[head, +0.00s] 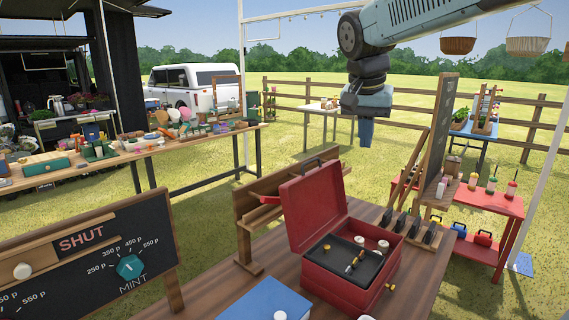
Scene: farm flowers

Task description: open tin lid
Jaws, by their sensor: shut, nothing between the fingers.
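A red metal tin (338,283) stands on the dark wooden table. Its red lid (313,204) is raised and leans back, with a dark handle on its top edge. A brass knob (389,288) shows at the tin's right side. My gripper (365,138) hangs above and behind the tin, pointing down. It is shut and empty, apart from the lid.
A blue box (263,302) is at the table's front edge. A chalkboard sign (90,255) reading SHUT stands at left. A wooden rack (262,215) is behind the lid. An upright board (440,140) and several dark clips stand right of the tin. Air around my gripper is clear.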

